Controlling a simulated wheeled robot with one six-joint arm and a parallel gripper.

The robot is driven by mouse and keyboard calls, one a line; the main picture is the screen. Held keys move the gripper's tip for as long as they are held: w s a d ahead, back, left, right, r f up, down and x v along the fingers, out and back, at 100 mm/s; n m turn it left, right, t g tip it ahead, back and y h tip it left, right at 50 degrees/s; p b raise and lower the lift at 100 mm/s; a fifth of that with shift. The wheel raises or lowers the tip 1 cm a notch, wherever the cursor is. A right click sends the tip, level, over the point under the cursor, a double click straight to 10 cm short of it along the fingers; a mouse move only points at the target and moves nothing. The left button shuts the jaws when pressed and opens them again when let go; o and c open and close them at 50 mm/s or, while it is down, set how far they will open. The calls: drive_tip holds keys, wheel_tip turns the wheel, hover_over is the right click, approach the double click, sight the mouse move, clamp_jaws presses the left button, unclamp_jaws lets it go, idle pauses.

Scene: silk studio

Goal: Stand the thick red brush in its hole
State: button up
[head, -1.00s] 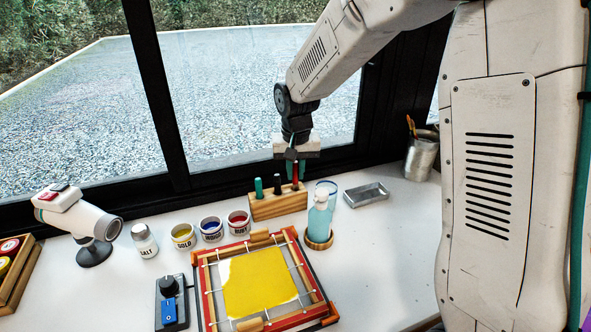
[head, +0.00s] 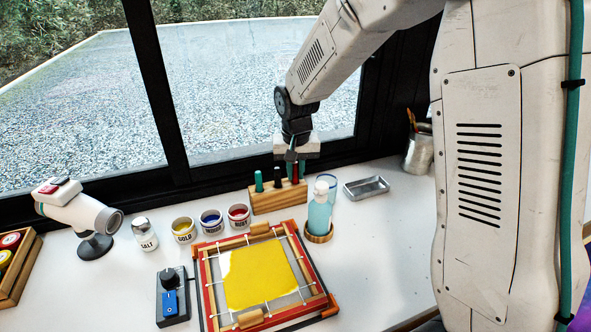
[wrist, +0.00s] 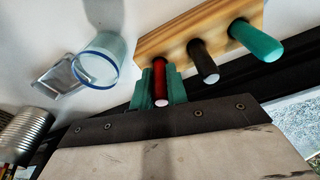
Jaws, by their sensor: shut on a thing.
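The thick red brush (head: 296,173) is upright at the right end of the wooden brush block (head: 278,200). My gripper (head: 292,168), with teal fingers, is shut on its handle from above. In the wrist view, the red handle (wrist: 159,80) sits between the fingers (wrist: 158,72), its pale end towards the camera. The handle runs down to the edge of the block (wrist: 170,32); the fingers hide its foot, so I cannot tell how deep it sits. A black brush (head: 277,177) and a green brush (head: 258,181) stand in the block to its left.
A blue-rimmed glass (wrist: 98,62) and a soap bottle (head: 319,210) stand right of the block. A metal tray (head: 366,187) lies farther right. Dye jars (head: 211,221) are at left, and a framed yellow screen (head: 259,277) lies in front.

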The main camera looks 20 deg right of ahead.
drive_tip(key=shift+f, duration=0.3)
drive_tip(key=o, duration=0.9)
drive_tip(key=shift+s+a+r, duration=0.1)
drive_tip(key=shift+s+r, duration=0.05)
drive_tip(key=shift+r, duration=1.15)
drive_tip(key=shift+s+d+r, duration=0.1)
drive_tip(key=shift+s+r, duration=0.05)
drive_tip(key=shift+r, duration=1.15)
drive_tip(key=shift+s+a+r, duration=0.1)
drive_tip(key=shift+s+r, duration=0.05)
drive_tip(key=shift+r, duration=1.15)
